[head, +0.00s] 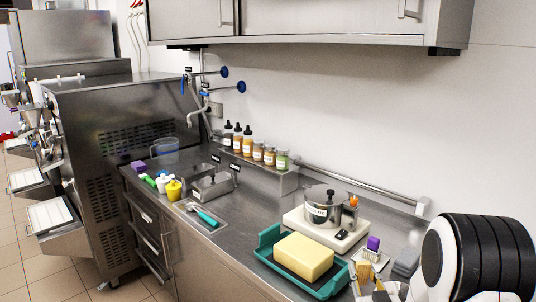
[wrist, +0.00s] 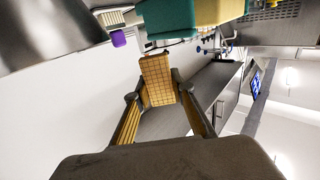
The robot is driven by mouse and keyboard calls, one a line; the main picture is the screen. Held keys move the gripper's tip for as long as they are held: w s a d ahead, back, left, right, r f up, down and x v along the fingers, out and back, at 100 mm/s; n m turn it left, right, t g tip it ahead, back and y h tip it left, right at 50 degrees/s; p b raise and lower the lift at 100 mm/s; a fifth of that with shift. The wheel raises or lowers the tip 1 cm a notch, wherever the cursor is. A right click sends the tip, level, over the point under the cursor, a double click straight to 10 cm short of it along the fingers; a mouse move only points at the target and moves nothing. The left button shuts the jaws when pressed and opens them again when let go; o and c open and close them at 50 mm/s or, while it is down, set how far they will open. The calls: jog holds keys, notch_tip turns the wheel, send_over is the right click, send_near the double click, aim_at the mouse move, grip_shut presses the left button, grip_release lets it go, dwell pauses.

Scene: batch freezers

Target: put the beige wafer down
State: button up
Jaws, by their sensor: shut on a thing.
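The beige wafer (wrist: 157,78) is a flat piece with a grid pattern, held between the fingers of my gripper (wrist: 156,92) in the wrist view. My gripper is shut on it. In the head view the wafer (head: 364,271) shows small at the lower right, just right of the teal tray, with my gripper (head: 378,286) partly cut off by the frame edge. I cannot tell whether the wafer touches the counter.
The teal tray (head: 268,238) bears a pale yellow block (head: 304,256). Behind it stands a white device with a steel pot (head: 322,207). A brush with a purple top (head: 373,243) stands close behind the wafer. Bare steel counter (head: 240,216) lies left of the tray.

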aim_at(364, 262)
jog(key=shift+r, duration=0.1)
dwell(0.4)
jog(key=shift+r, duration=2.75)
jog(key=s+d+m+h, duration=0.15)
jog(key=s+d, duration=0.35)
jog(key=d, duration=0.5)
jog(key=s+d+r+m+g+h, duration=0.1)
jog(key=s+d+h, duration=0.25)
jog(key=d, duration=0.75)
jog(key=s+d+m+h, duration=0.2)
jog(key=s+d, duration=0.4)
jog(key=d, duration=0.4)
jog(key=s+d+m+g+h, duration=0.15)
jog(key=s+d, duration=0.35)
jog(key=s, duration=0.5)
jog(key=s+d+m+g+h, duration=0.1)
jog(key=s+d+m+h, duration=0.1)
jog(key=s+d, duration=0.6)
jog(key=s+d+m+g+h, duration=0.1)
jog(key=s+d+g+h, duration=0.15)
jog(key=s, duration=0.95)
jog(key=shift+t, duration=0.4)
jog(key=shift+w+d+f, duration=0.15)
jog(key=shift+f, duration=1.15)
jog(key=shift+w+d+f, duration=0.1)
jog(key=shift+d+f, duration=0.05)
jog(key=shift+f, duration=1.15)
jog(key=shift+f, duration=2.9)
